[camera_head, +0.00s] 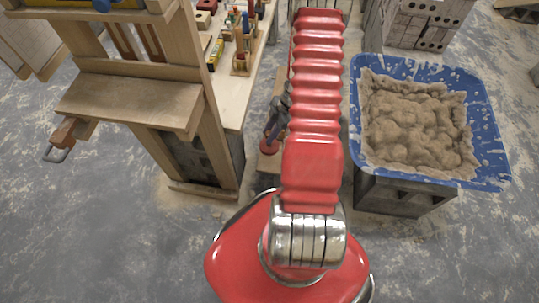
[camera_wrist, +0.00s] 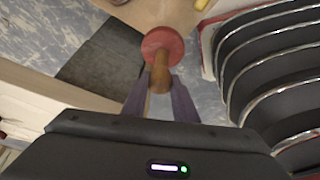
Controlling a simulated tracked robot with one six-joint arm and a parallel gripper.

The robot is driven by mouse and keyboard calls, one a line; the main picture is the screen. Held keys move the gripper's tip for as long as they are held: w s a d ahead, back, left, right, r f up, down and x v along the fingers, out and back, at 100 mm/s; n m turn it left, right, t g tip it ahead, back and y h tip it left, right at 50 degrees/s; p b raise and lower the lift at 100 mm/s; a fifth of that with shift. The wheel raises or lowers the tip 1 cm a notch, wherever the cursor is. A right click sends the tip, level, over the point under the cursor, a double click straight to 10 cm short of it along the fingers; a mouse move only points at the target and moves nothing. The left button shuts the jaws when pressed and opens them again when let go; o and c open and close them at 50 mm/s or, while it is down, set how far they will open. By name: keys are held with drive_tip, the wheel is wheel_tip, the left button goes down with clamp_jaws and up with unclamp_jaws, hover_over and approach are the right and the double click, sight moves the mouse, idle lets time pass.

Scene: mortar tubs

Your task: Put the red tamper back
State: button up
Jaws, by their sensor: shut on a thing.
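The red tamper has a round red disc and a short wooden handle. In the wrist view the tamper (camera_wrist: 163,43) has its disc pointing away from my gripper (camera_wrist: 160,84), whose two fingers are shut on the handle. In the head view my gripper (camera_head: 274,124) is left of my red arm, with the tamper's red disc (camera_head: 269,147) below it. The disc shows over a narrow light wooden board (camera_head: 269,167). I cannot tell whether the disc touches the board. The arm hides part of the board.
A light workbench (camera_head: 235,83) with several small tools stands to the left, beside a wooden stand (camera_head: 130,98) with a shelf. A blue tub (camera_head: 488,130) of mortar rests on a block (camera_head: 395,194) to the right. Bare grey floor lies at lower left.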

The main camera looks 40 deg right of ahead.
sight(269, 146)
drive_tip(key=shift+w+f, duration=0.1)
drive_tip(key=shift+f, duration=2.75)
drive_tip(key=shift+f, duration=0.1)
drive_tip(key=shift+f, duration=1.95)
drive_tip(key=o, duration=1.1)
drive_tip(key=shift+f, duration=0.1)
drive_tip(key=shift+o, duration=0.2)
drive_tip(key=v, duration=1.2)
